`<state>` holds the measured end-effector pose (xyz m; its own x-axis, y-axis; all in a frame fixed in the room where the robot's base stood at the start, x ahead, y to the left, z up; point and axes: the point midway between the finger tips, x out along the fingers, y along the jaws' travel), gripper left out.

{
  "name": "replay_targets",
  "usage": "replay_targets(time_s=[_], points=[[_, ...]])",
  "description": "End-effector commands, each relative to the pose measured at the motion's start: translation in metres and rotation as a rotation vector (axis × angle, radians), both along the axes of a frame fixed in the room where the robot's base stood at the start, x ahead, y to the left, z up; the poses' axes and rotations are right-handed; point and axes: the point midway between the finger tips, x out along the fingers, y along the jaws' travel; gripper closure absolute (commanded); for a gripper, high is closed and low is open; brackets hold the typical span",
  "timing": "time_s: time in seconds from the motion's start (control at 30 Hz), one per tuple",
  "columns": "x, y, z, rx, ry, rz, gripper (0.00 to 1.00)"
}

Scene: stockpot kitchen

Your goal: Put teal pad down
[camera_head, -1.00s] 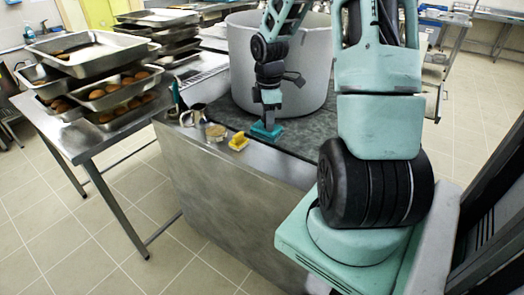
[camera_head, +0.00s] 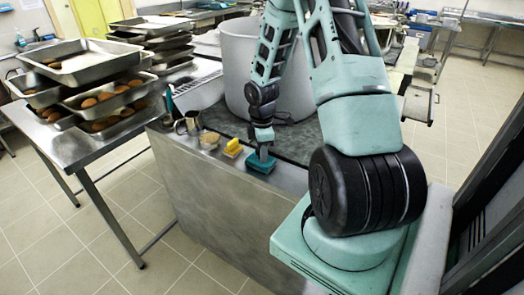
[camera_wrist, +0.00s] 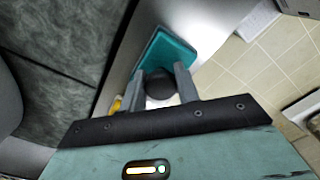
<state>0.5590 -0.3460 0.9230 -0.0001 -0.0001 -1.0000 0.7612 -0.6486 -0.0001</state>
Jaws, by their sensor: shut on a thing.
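The teal pad (camera_head: 257,166) is at the steel front rim of the block that carries the pot, right of a yellow sponge (camera_head: 233,148). My gripper (camera_head: 264,153) points down and is shut on the pad. In the wrist view the teal pad (camera_wrist: 170,55) shows beyond the fingertips of my gripper (camera_wrist: 160,76), over or on the pale steel strip. I cannot tell whether the pad touches the steel. A bit of yellow shows left of the fingers.
A metal jug (camera_head: 188,123) and a small tan item (camera_head: 209,140) stand left of the sponge. The large pot (camera_head: 234,75) stands behind on the dark top (camera_head: 296,142). Stacked trays of brown food (camera_head: 85,68) are on the left table. The block's front edge is close to the pad.

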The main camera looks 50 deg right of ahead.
Motion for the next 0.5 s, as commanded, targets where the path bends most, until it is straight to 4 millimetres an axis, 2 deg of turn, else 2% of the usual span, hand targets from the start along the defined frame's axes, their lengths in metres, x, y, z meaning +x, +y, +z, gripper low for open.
replay_targets(time_s=[0.17, 0.2, 0.27, 0.5], points=[[0.0000, 0.0000, -0.0031, 0.000, 0.000, 0.000, 0.90], [0.0000, 0.0000, -0.0024, 0.000, 0.000, 0.000, 0.60], [-0.0001, -0.0001, -0.0022, 0.000, 0.000, 0.000, 0.47], [0.0000, -0.0001, -0.0019, 0.000, 0.000, 0.000, 0.47]])
